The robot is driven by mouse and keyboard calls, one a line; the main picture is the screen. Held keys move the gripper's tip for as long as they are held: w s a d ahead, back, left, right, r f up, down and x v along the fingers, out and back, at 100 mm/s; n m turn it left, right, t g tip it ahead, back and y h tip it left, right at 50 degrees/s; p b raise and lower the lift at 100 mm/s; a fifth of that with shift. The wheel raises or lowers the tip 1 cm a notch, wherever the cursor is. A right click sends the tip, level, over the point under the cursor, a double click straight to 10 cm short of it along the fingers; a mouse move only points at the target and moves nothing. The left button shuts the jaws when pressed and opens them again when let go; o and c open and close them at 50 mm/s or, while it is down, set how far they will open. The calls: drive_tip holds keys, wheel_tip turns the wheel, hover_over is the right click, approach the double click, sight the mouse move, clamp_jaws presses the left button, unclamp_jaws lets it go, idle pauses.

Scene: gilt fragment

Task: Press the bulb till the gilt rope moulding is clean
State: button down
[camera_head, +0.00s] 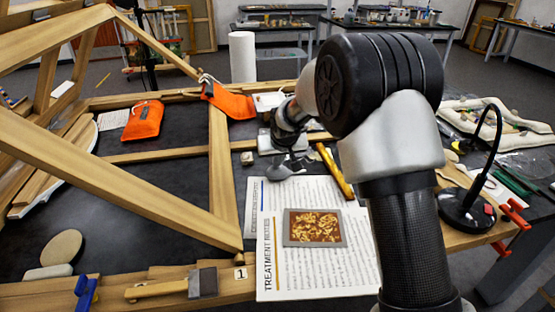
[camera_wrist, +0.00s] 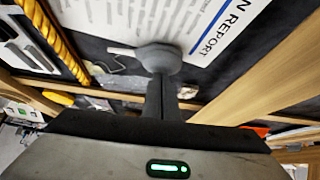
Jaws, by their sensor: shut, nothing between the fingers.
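The grey bulb (camera_head: 277,173) lies on the dark bench just above the printed sheets, with its thin nozzle pointing towards the moulding. In the wrist view the bulb (camera_wrist: 160,57) is straight ahead of my fingertips. The gilt rope moulding (camera_head: 336,172) is a twisted golden strip to the right of the bulb; it also shows at upper left in the wrist view (camera_wrist: 60,42). My gripper (camera_wrist: 163,82) is shut and empty, its fingers pointing at the bulb. I cannot tell whether they touch it.
Wooden frame bars (camera_head: 217,165) enclose the left of the bench. Printed treatment notes (camera_head: 285,275) hold a small gilt panel (camera_head: 314,228). Orange cloths (camera_head: 142,121) lie behind. A black lamp (camera_head: 465,208) stands at right.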

wheel_tip(320, 180, down, 2)
drive_tip(key=shift+f+b, duration=0.1)
drive_tip(key=shift+b, duration=0.6)
drive_tip(key=shift+s, duration=0.1)
drive_tip(key=r+p, duration=0.2)
drive_tip(key=r, duration=0.1)
drive_tip(key=r+p, duration=0.1)
drive_tip(key=r, duration=0.1)
drive_tip(key=shift+w+a+r, duration=0.1)
drive_tip(key=shift+w+r, duration=0.15)
drive_tip(key=shift+w, duration=0.15)
drive_tip(key=v, duration=0.9)
drive_tip(key=shift+s, duration=0.25)
drive_tip(key=shift+w+d+r+y+p, duration=0.1)
drive_tip(key=shift+d+r+y+p, duration=0.65)
drive_tip(key=shift+p, duration=0.8)
